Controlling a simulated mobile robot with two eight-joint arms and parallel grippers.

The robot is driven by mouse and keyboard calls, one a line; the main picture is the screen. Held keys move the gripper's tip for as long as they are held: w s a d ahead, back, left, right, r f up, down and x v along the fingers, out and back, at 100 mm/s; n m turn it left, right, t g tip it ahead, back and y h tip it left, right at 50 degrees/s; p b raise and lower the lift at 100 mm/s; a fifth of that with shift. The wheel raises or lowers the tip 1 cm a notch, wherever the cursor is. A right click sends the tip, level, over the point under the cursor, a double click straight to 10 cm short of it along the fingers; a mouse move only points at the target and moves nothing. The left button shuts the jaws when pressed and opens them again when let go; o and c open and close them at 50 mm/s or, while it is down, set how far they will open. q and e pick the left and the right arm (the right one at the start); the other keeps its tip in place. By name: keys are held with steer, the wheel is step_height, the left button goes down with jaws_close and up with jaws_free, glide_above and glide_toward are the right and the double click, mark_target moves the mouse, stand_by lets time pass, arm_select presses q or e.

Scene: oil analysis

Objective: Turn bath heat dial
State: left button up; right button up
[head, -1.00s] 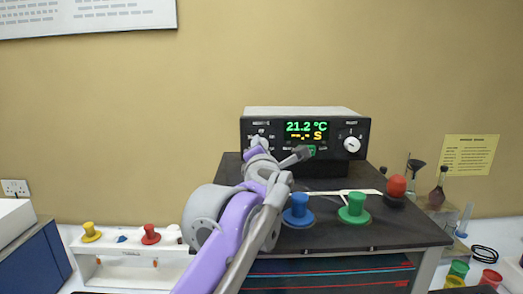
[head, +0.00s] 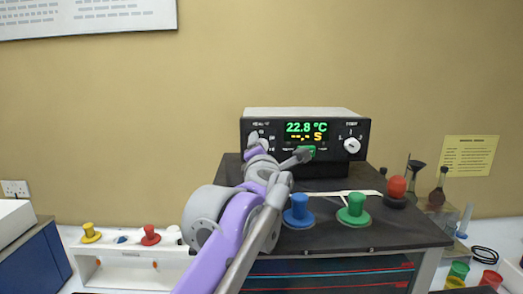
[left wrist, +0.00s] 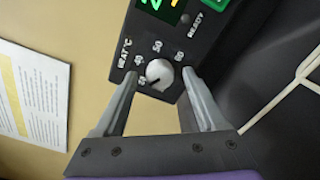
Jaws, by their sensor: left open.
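The bath controller box (head: 305,113) stands on the dark bench top, with a lit display (head: 306,132) reading 22.8 °C. The bath heat dial (left wrist: 159,73) is a white round knob under the label HEAT °C in the left wrist view. A ring of numbers surrounds it. My left gripper (left wrist: 159,79) is open, with one fingertip on each side of the dial; small gaps show, and contact cannot be made out. In the head view my left gripper (head: 279,150) is in front of the box's left half and hides most of that dial. My right gripper is not in view.
A second white dial (head: 351,145) is on the box's right side. A blue knob-shaped piece (head: 298,211), a green one (head: 353,209) and a red ball (head: 397,187) stand on the bench top. A white rack (head: 125,270) is at lower left.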

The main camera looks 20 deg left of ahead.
arm_select(q)
steer(key=b+v, duration=0.1)
steer(key=v, duration=1)
steer(key=shift+w, duration=0.1)
